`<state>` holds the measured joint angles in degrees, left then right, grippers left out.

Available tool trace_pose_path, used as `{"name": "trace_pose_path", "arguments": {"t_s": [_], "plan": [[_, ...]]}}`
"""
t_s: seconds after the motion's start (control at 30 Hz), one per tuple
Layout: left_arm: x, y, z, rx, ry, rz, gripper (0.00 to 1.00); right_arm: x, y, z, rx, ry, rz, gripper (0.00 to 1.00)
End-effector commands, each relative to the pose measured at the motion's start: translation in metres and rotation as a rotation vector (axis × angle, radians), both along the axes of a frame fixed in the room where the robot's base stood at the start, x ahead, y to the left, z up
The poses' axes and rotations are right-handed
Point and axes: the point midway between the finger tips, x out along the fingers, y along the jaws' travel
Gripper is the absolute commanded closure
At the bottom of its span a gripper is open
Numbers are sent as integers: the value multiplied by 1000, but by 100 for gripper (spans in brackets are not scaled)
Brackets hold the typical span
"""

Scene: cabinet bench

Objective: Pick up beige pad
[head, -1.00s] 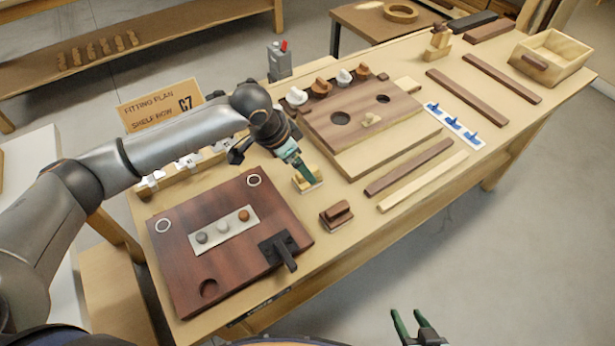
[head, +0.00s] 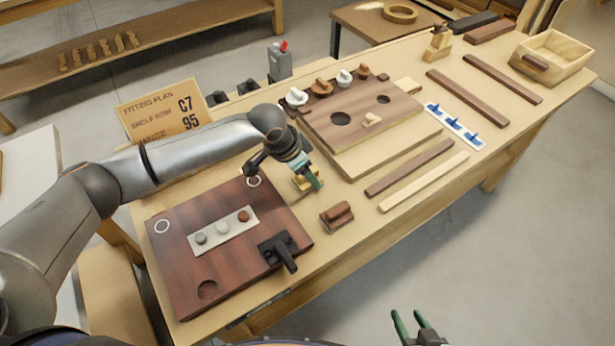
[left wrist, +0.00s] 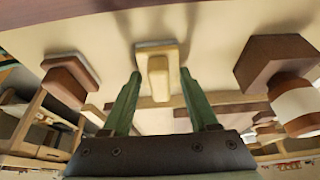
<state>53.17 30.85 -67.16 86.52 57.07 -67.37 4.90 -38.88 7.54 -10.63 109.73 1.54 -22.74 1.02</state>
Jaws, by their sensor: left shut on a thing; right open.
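The beige pad (head: 305,181), a small pale wooden block with a raised grip, is on the bench between the dark red board and the light wooden board. My left gripper (head: 314,180) is at the pad and partly covers it. In the left wrist view, the pad (left wrist: 158,75) shows between the green fingertips of the left gripper (left wrist: 160,76), which is shut on it. I cannot tell whether the pad is off the bench. My right gripper (head: 416,322) is open and empty at the bottom of the head view, clear of the bench.
A brown pad (head: 337,215) sits just right of the beige pad. The dark red board (head: 200,270) with a black handle lies to the left. The light board (head: 355,150) and several wooden strips lie beyond. A wooden tray (head: 570,73) stands at the far right.

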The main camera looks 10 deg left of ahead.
Motion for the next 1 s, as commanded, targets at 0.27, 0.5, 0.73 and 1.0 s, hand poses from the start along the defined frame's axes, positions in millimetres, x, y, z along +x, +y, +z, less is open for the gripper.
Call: {"name": "trace_pose_path", "arguments": {"t_s": [0.27, 0.5, 0.73, 1.0], "plan": [[0, 0, 0, 0, 0, 0, 78, 0, 0, 1, 0, -1, 0, 50], [0, 0, 0, 0, 0, 0, 98, 1, 0, 1, 0, -2, 0, 50], [0, 0, 2, -1, 1, 0, 98, 1, 0, 1, 1, -3, 0, 50], [1, 0, 30, -3, -4, 0, 98, 1, 0, 3, 0, -4, -1, 50]]}}
